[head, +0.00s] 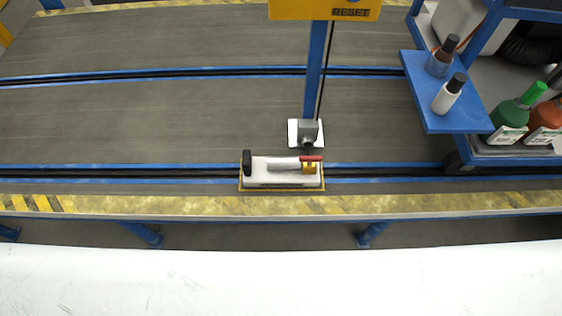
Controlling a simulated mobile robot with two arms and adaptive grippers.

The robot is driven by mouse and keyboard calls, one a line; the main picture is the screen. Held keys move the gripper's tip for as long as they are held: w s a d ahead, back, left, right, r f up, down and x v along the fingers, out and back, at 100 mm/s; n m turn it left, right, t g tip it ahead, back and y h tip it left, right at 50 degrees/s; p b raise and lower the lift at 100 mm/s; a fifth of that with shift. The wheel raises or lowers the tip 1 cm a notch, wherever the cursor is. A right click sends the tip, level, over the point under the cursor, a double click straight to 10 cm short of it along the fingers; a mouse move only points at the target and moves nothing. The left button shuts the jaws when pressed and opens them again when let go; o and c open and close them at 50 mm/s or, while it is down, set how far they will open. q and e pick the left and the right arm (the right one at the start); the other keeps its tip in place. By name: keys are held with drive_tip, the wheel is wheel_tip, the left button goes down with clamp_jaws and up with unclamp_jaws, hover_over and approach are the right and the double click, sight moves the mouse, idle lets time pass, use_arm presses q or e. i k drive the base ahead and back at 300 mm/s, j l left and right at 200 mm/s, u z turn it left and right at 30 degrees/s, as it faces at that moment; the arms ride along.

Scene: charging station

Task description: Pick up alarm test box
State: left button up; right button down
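A small white box on a yellow-edged base (262,182) sits near the middle of the head view, by the front edge of the grey conveyor-like surface. It has a black upright piece at its left end, a grey cylinder on top and a red and yellow part at its right. It appears to be the alarm test box, but I see no readable label on it. Neither of my grippers shows in this view.
A blue post (315,70) carrying a yellow RESET sign (290,9) stands just behind the box. A blue shelf (425,105) with two small bottles and larger green and orange bottles are at the right. A yellow worn rail (180,206) runs along the front.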

sight(279, 171)
drive_tip(key=j+z, duration=0.15)
drive_tip(key=j, duration=0.2)
drive_tip(key=k+j+z, duration=0.15)
drive_tip(key=j, duration=0.2)
drive_tip(key=k+j+z, duration=0.15)
drive_tip(key=j, duration=0.15)
drive_tip(key=k+j+z, duration=0.15)
drive_tip(key=j, duration=0.2)
drive_tip(key=i, duration=0.05)
